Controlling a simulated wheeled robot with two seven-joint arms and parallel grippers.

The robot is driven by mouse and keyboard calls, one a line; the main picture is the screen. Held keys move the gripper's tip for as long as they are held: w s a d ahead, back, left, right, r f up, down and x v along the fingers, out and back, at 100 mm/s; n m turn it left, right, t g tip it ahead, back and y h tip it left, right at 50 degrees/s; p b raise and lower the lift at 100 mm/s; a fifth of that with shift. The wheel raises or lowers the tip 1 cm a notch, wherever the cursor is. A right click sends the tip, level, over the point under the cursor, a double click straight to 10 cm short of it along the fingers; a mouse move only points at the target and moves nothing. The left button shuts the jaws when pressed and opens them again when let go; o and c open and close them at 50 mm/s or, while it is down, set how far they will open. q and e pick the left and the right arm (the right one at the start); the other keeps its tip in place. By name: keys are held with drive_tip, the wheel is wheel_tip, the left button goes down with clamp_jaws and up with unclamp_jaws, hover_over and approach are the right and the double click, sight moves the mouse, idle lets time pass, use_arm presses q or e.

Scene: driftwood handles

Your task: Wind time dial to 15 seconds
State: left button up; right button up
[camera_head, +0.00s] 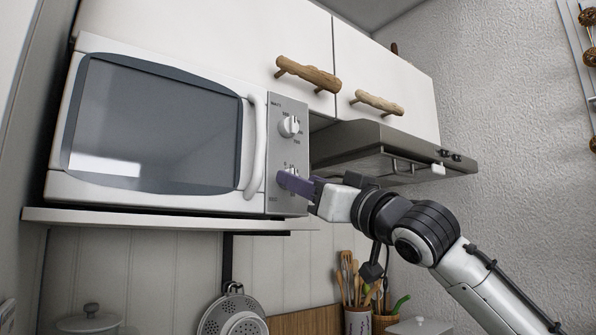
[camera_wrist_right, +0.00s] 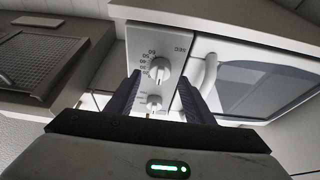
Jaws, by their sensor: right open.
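The microwave (camera_head: 150,125) stands on a shelf with its door shut. Its control panel carries two white knobs. The lower one, the time dial (camera_head: 291,170), is partly hidden by my right gripper (camera_head: 284,181) in the head view. In the right wrist view, which is turned upside down, the time dial (camera_wrist_right: 159,70) shows numbers around it and a label beside it. My right gripper (camera_wrist_right: 159,78) is open, with one dark finger on each side of the dial. I cannot tell whether the fingers touch it. The dial's exact setting is too small to read. My left gripper is not in view.
The power knob (camera_head: 289,126) sits above the time dial. The door handle (camera_head: 255,145) is close to the panel's left. A range hood (camera_head: 385,150) is to the right, below cabinets with driftwood handles (camera_head: 308,74). Utensils (camera_head: 350,280) and a hanging colander (camera_head: 232,315) are below.

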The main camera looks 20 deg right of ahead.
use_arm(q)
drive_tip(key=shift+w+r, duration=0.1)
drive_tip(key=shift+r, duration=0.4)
use_arm(e)
drive_tip(key=shift+x, duration=1.2)
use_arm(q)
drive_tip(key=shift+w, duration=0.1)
use_arm(e)
drive_tip(key=c, duration=1)
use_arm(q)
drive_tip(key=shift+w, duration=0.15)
use_arm(e)
drive_tip(key=shift+c, duration=0.2)
